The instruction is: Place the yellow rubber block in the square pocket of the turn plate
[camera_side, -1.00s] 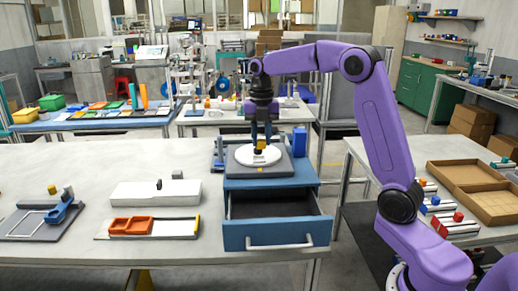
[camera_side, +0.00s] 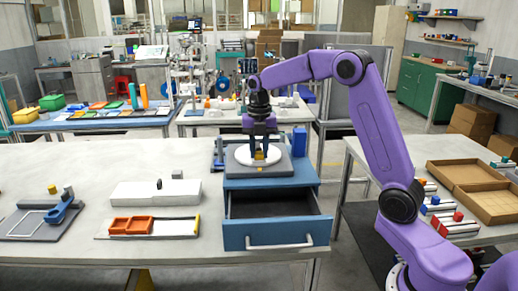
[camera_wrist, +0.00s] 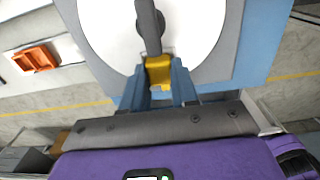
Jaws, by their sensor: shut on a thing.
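The yellow rubber block (camera_wrist: 158,71) is between the two fingers of my gripper (camera_wrist: 160,88) in the wrist view. My gripper (camera_side: 260,152) is shut on it, over the turn plate in the side view. The turn plate (camera_side: 243,155) is a white disc on a grey base on top of the blue drawer unit. In the wrist view the white disc (camera_wrist: 105,30) lies under and beyond the block, and a dark grey bar (camera_wrist: 149,28) reaches to the block. The square pocket is not visible. I cannot tell whether the block touches the disc.
The drawer (camera_side: 275,233) below the plate stands open at the front. A blue block (camera_side: 299,142) stands right of the plate. To the left on the table are a white box (camera_side: 155,193), an orange tray (camera_side: 131,226) and a grey fixture (camera_side: 30,223). The table's left part has free room.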

